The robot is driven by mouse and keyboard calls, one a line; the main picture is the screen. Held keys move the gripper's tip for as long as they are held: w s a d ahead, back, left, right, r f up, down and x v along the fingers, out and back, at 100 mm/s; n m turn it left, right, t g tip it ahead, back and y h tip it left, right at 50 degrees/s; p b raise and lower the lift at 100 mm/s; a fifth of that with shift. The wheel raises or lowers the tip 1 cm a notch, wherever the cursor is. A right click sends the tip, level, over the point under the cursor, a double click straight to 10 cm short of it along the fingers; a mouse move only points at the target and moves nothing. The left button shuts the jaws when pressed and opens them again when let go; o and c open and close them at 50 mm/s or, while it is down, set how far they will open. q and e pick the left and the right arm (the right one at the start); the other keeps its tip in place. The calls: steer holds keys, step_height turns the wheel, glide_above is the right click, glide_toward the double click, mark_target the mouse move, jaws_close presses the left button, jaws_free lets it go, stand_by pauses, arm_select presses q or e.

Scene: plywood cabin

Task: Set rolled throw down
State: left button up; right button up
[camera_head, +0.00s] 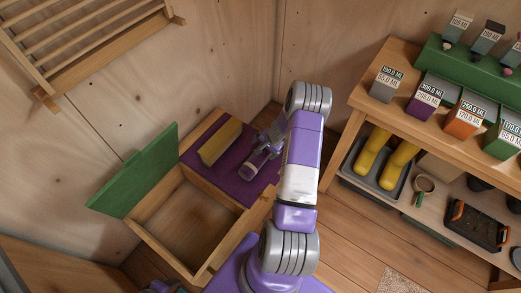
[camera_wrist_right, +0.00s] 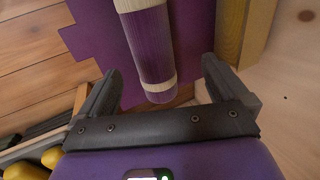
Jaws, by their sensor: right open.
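The rolled throw (camera_wrist_right: 147,45) is a purple cylinder with pale bands, lying over the purple mat (camera_wrist_right: 98,28) in the right wrist view. Its near end lies between the fingers of my right gripper (camera_wrist_right: 160,92), which is open with gaps on both sides. In the head view my right gripper (camera_head: 262,156) is low over the purple mat (camera_head: 212,171), right of the yellow block (camera_head: 220,142). The throw is small and hard to separate from the gripper there. I do not see my left gripper clearly.
An open wooden box (camera_head: 152,240) with a raised green lid (camera_head: 140,172) adjoins the mat. A shelf unit (camera_head: 362,105) with cartons and trays stands at the right. Plywood walls close off the back. Wooden floor shows between the box and the shelf unit.

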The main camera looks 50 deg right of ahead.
steer(key=a+f+n+g+y, duration=0.25)
steer(key=a+n, duration=0.35)
steer(key=a, duration=1.5)
steer(key=s+a+n, duration=0.3)
steer(key=a, duration=0.4)
steer(key=s+a+r+n+g+y, duration=0.1)
steer(key=s+a+n, duration=0.1)
steer(key=a, duration=0.5)
steer(key=s+a+r+n, duration=0.1)
steer(key=s+a+n, duration=0.2)
steer(key=a, duration=0.4)
steer(key=shift+s+a+r+n, duration=0.25)
steer(key=shift+s+a+n, duration=0.15)
steer(key=shift+n, duration=0.1)
steer(key=shift+w+y, duration=0.1)
steer(key=shift+y, duration=0.15)
step_height(320, 180, up, 4)
steer(key=p, duration=0.3)
steer(key=shift+f+p, duration=0.2)
steer(key=shift+p, duration=0.15)
